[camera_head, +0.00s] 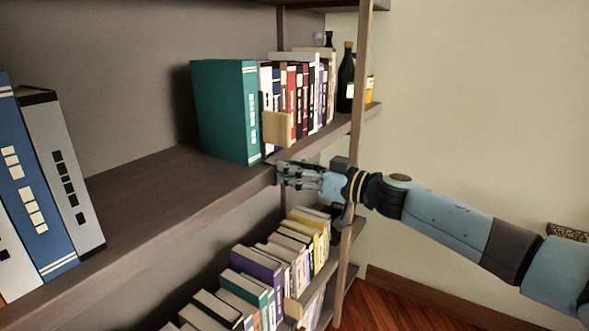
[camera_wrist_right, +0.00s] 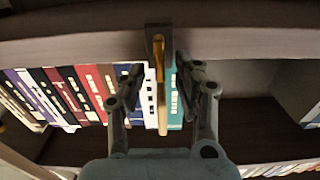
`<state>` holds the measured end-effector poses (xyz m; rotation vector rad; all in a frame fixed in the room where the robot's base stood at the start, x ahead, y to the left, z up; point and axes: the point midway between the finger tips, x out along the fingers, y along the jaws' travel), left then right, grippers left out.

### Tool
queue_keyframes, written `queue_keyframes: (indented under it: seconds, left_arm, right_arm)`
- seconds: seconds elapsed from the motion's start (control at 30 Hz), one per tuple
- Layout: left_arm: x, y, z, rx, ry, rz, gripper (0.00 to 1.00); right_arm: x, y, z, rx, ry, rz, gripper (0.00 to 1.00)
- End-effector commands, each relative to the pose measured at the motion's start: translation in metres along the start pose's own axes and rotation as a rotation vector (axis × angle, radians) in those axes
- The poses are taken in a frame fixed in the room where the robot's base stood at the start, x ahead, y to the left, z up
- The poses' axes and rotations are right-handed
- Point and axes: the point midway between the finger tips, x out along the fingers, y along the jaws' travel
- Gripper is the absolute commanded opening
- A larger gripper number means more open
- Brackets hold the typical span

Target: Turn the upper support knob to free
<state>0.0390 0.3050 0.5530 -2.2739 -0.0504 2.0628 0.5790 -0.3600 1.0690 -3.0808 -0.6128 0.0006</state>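The upper wooden support (camera_head: 277,128) is a pale upright panel in front of the row of books on the upper shelf, beside a teal book. In the right wrist view the pale support (camera_wrist_right: 162,110) is nearly edge-on, with a dark bracket and a golden piece at the shelf edge that looks like its knob (camera_wrist_right: 158,47). My right gripper (camera_head: 282,173) is at the shelf's front edge, just below the support. In the right wrist view its fingers (camera_wrist_right: 158,80) are apart, one on each side of the support; contact cannot be told. The left gripper is out of view.
The upper shelf (camera_head: 150,190) has bare room left of the teal book (camera_head: 225,112). Large books stand at far left. A shelf post (camera_head: 358,85) rises beside my right wrist. Bottles (camera_head: 346,80) stand behind the books. A lower shelf holds several books and another pale support (camera_head: 293,308).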

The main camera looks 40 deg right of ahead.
Motion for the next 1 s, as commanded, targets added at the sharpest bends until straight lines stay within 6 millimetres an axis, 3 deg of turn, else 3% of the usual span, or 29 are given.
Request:
queue_keyframes:
  seconds: [0.03, 0.27, 0.67, 1.0]
  left_arm:
    - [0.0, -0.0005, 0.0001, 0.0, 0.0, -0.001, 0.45]
    - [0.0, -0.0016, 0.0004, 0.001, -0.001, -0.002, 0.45]
    - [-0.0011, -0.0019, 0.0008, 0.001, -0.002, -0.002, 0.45]
    - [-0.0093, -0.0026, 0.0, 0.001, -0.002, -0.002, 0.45]
  right_arm:
    - [-0.0001, 0.0, 0.0, 0.0, 0.0, 0.0, 0.3]
    - [-0.0003, 0.0001, 0.0, 0.0, 0.0, 0.0, 0.0]
    - [-0.0004, -0.0001, -0.0005, -0.019, 0.0, 0.001, 0.0]
    - [-0.0003, -0.0038, -0.0013, -0.199, 0.001, 0.002, 0.0]
